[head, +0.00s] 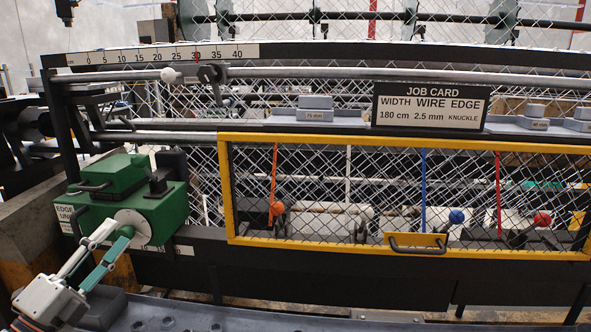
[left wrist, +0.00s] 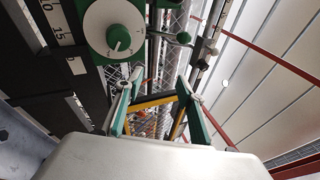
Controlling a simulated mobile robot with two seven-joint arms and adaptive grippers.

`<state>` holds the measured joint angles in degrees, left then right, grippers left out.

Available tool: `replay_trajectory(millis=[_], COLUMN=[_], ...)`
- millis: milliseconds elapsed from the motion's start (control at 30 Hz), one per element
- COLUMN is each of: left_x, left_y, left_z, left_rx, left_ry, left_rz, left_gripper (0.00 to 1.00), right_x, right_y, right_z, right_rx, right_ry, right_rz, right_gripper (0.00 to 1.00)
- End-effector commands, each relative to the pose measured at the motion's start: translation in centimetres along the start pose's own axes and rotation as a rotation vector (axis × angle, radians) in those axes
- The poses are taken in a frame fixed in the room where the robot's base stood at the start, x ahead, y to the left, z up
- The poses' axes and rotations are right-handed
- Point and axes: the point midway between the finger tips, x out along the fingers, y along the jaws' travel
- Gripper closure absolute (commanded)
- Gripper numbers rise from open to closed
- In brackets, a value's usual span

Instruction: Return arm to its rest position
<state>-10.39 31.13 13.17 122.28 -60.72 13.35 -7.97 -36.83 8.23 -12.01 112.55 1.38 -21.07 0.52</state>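My left gripper (head: 117,229) is at the lower left of the head view, in front of the green edge unit (head: 150,200). Its fingers are apart with nothing between them. In the left wrist view the gripper (left wrist: 160,82) also shows two separated fingertips and an empty gap. The unit's white dial (head: 132,220) is partly behind the fingertips in the head view. In the left wrist view the dial (left wrist: 113,30) with its green knob is clear of the fingers, up and to the left. My right gripper is not in view.
A yellow-framed mesh guard (head: 410,139) with a handle (head: 415,245) stands to the right of the unit. Behind it are orange, blue and red knobbed levers. A job card (head: 430,107) and a scale (head: 165,56) are above. A grey tray surface (head: 230,315) lies along the bottom.

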Motion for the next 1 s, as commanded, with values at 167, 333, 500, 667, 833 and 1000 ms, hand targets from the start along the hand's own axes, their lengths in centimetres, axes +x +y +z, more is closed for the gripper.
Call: replay_trajectory(millis=[167,333,500,667,833,1000], left_x=[-5.2,-11.1,-17.7,-23.7,-27.8,-29.2], left_y=[11.1,19.7,26.2,30.1,31.6,31.9], left_z=[-4.1,-9.6,-16.7,-24.0,-29.5,-31.6], left_rx=[-0.448,-0.788,-1.08,-1.309,-1.459,-1.515], left_ry=[-0.158,-0.312,-0.466,-0.595,-0.684,-0.716], left_rz=[0.168,0.337,0.515,0.675,0.789,0.832], left_gripper=[0.62,0.62,0.62,0.62,0.62,0.62], right_x=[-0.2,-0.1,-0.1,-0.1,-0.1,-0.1], right_y=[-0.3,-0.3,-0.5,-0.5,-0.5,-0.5], right_z=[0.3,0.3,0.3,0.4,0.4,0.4], right_rx=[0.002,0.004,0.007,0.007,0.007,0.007], right_ry=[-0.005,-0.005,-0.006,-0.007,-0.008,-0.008], right_rz=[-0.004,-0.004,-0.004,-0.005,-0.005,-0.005], right_gripper=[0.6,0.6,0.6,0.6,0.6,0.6])
